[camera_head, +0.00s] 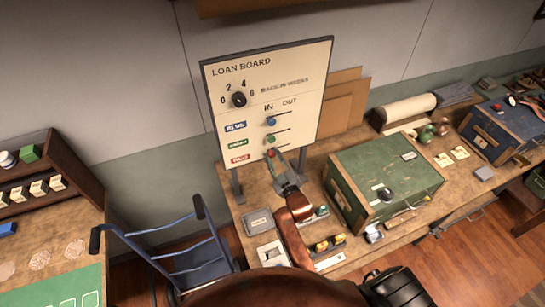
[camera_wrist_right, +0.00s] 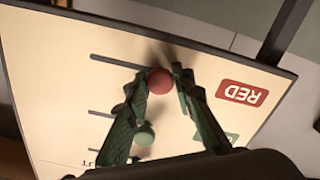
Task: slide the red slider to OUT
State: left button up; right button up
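The red slider's round knob (camera_wrist_right: 159,81) sits at the IN end of its slot, beside the RED label (camera_wrist_right: 242,93), in the right wrist view. My right gripper (camera_wrist_right: 160,72) has its green fingers on both sides of the knob, close against it. The slot runs clear from the knob toward the OUT side. My left gripper is not in view.
The blue knob (camera_head: 270,121) and green knob (camera_head: 270,139) sit above, on the IN side. The green knob (camera_wrist_right: 145,133) also shows near the fingers in the wrist view. A green box (camera_head: 385,172) stands on the bench right of my arm. A blue cart (camera_head: 185,255) stands left.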

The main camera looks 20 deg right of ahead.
aim_at(287, 144)
jog(key=shift+c, duration=0.8)
jog(key=shift+s+d+p, duration=0.2)
jog(key=shift+d+p, duration=0.25)
jog(key=shift+d, duration=3.5)
jog(key=o, duration=1)
jog(key=shift+s, duration=0.15)
